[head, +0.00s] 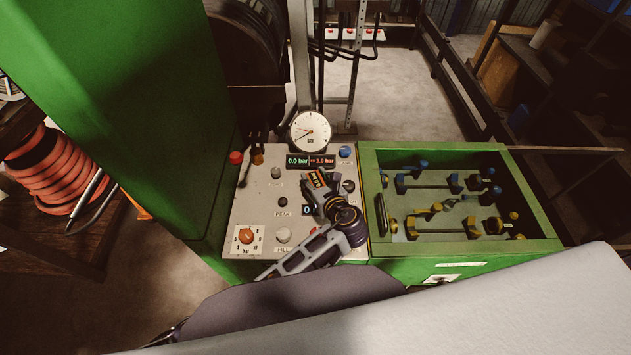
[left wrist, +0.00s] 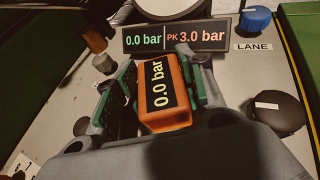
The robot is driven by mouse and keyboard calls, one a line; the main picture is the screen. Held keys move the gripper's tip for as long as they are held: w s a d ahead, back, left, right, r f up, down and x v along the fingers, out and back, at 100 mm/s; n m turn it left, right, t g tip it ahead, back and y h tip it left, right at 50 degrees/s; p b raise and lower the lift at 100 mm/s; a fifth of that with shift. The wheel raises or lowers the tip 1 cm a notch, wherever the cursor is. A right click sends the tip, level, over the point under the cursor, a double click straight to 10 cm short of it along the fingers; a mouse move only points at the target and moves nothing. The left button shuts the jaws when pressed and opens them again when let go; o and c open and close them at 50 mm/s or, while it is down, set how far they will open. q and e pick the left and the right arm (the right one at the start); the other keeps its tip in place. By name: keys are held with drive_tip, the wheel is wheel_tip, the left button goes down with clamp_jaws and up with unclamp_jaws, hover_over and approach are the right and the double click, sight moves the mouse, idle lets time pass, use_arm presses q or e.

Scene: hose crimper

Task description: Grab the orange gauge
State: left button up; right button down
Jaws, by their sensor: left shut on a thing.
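The orange gauge (left wrist: 167,98) is a small orange block with a dark display reading 0.0 bar. In the left wrist view it sits between the two green-padded fingers of my left gripper (left wrist: 158,92), which is shut on it. In the head view the gauge (head: 317,179) shows above the panel, below the bar readout, with my left gripper (head: 322,187) around it. The fingers partly hide its sides. I cannot tell whether it touches the panel. My right gripper is not in view.
The grey control panel (head: 249,202) carries a round dial (head: 310,132), a readout (left wrist: 177,37), a blue LANE knob (left wrist: 256,19) and several other knobs. A green tray (head: 370,163) with blue and yellow fittings stands to the right. A tall green housing (head: 120,90) rises on the left.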

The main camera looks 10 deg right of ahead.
sight(315, 179)
use_arm(q)
wheel_tip(315, 179, up, 10)
drive_tip(key=shift+f, duration=0.1)
idle(0.4)
idle(0.5)
